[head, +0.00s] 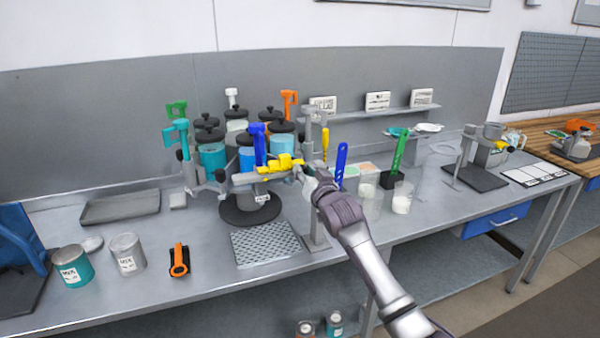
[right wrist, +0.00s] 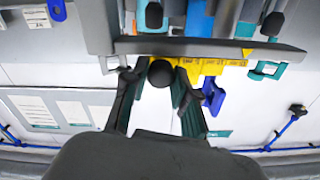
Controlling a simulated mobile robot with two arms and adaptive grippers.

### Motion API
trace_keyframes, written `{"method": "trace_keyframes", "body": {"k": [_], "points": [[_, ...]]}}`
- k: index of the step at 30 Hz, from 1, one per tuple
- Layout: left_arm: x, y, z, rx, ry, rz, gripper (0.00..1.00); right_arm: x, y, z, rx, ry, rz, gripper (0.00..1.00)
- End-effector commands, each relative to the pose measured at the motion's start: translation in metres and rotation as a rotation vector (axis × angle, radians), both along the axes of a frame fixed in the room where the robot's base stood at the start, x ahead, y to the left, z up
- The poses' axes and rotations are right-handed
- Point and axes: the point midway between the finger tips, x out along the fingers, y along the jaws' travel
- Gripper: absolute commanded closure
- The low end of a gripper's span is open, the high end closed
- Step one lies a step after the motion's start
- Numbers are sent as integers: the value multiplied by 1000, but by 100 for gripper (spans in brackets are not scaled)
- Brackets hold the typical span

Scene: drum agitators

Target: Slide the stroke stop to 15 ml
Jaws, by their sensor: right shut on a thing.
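The drum agitator (head: 250,210) stands on the grey bench with coloured canisters around it. A yellow scale (head: 270,165) runs along its front; it also shows in the right wrist view (right wrist: 222,66), its marks too small to read. My right gripper (head: 306,176) is at the scale's right end. In the right wrist view its dark fingers (right wrist: 160,78) are on either side of a round black knob (right wrist: 160,73), which seems to be the stroke stop's, and are shut on it. The stop's exact setting cannot be read. My left gripper is not in view.
A perforated drip tray (head: 265,243) lies in front of the agitator. Clear cups (head: 402,198) and a green-handled tool (head: 399,150) stand to the right. Two tins (head: 127,254) and an orange tool (head: 179,261) are at the left front.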

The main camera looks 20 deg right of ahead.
Motion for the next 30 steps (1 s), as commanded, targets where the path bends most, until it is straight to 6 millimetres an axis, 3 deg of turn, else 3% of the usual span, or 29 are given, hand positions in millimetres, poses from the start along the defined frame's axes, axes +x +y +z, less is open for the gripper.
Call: {"method": "trace_keyframes", "body": {"k": [2,3,7,16,20,30], "points": [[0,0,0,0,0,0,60,0,-4,2,-3,-3,-6,100],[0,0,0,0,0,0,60,0,-4,2,-3,-3,-6,66],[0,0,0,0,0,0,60,0,-3,1,-3,-2,-6,47],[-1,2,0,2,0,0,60,-1,-1,1,-2,-1,-2,47],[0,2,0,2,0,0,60,-11,-2,0,-1,0,-2,47],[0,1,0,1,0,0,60,-76,-6,0,-2,-1,-3,47]]}}
